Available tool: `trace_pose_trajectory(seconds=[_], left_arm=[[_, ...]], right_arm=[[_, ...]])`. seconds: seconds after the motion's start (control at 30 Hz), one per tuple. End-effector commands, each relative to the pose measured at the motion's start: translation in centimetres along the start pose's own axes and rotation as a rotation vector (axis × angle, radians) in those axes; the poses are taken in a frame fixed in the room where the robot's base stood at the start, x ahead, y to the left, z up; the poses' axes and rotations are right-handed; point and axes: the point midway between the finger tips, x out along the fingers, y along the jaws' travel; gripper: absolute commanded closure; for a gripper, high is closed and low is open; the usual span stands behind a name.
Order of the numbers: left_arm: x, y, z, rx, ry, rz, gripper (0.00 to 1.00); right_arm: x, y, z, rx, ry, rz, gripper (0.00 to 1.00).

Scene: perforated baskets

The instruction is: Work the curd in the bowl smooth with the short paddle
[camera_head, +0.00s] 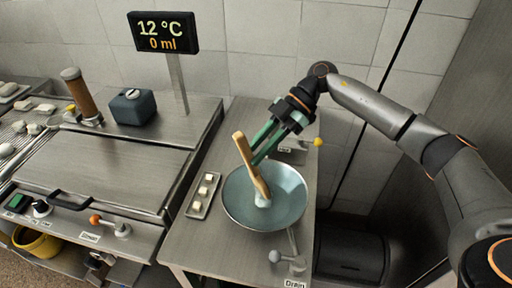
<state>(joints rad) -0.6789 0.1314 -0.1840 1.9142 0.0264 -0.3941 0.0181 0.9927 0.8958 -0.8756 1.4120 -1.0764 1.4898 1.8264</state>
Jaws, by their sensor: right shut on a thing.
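The light blue bowl (291,197) stands on the steel counter at the lower middle. The short wooden paddle (249,160) leans in it, with its handle up to the left and its lower end in the bowl. A small white lump, which looks like the curd (262,202), lies at the paddle's lower end; the paddle partly hides it. My right gripper (260,149) reaches over the bowl's back rim with green fingers and is shut on the paddle's handle. My left gripper is not in view.
A narrow tray (194,210) with white pieces lies left of the bowl. A lever (287,259) labelled "Drain" is in front, and a yellow-knobbed lever (317,142) behind. A display (163,32) reads 12 °C, 0 ml. A dark blue container (132,107) stands back left.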

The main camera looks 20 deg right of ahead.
Motion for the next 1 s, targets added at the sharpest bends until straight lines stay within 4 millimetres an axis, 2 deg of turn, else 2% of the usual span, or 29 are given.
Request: trace_pose_trajectory(seconds=[0.33,0.8,1.0], left_arm=[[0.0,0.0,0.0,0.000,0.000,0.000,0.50],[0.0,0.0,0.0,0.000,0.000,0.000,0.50],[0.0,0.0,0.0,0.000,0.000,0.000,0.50]], right_arm=[[-0.1,-1.1,0.0,0.004,-0.001,-0.004,1.00],[0.1,0.7,0.1,0.002,0.000,-0.001,1.00],[0.2,0.9,0.2,0.002,-0.002,-0.002,1.00]])
